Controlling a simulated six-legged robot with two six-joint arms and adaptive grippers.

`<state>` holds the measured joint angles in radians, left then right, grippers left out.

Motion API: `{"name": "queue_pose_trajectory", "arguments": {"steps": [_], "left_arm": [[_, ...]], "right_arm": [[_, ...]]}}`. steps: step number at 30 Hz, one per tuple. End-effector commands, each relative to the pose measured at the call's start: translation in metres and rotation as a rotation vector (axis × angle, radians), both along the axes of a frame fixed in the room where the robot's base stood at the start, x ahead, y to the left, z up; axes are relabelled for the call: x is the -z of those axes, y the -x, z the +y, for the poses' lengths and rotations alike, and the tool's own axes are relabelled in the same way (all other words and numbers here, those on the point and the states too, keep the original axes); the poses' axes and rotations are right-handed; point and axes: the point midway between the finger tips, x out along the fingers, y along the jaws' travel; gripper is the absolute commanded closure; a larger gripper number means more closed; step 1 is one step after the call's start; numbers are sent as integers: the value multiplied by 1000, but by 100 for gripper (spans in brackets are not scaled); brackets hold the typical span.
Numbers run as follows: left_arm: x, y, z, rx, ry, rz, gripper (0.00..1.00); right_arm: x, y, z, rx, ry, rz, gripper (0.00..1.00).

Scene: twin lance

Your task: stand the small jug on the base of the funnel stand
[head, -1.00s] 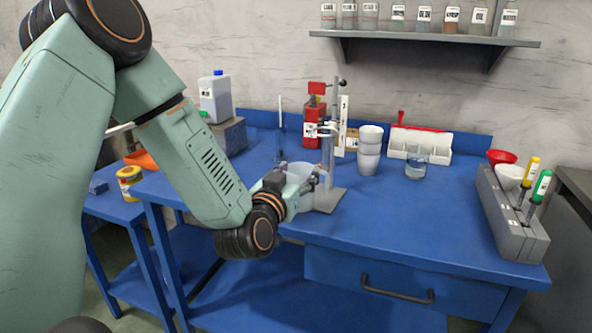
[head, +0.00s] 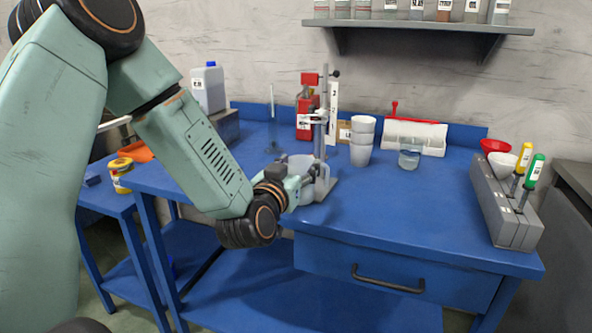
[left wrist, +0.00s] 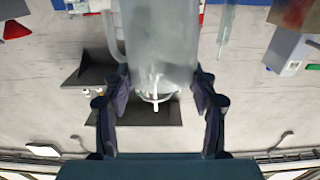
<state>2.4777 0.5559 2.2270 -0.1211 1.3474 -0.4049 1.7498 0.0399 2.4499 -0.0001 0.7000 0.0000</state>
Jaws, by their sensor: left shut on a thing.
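My left gripper (head: 306,183) is shut on the small jug (left wrist: 158,38), a pale translucent vessel that fills the top middle of the left wrist view between my two fingers. In the head view the jug (head: 300,166) is partly covered by the gripper. It is close beside the post of the funnel stand (head: 323,112). The stand's flat grey base (head: 329,187) shows at the right of the gripper. I cannot tell whether the jug touches the base. My right gripper is not in view.
White cups (head: 361,150), a glass beaker (head: 409,160) and a white bin (head: 415,137) stand right of the stand. A red bottle (head: 304,120) is behind it. A grey rack (head: 507,205) holds tools at the right. The blue table's front middle (head: 400,215) is clear.

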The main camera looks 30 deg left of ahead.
Motion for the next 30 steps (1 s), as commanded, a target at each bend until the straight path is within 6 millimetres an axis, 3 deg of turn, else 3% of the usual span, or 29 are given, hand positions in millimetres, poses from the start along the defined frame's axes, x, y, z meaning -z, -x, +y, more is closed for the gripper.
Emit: {"name": "queue_pose_trajectory", "arguments": {"steps": [30], "left_arm": [[3, -66, 6, 0, -1, -1, 73]], "right_arm": [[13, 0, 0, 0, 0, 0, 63]]}}
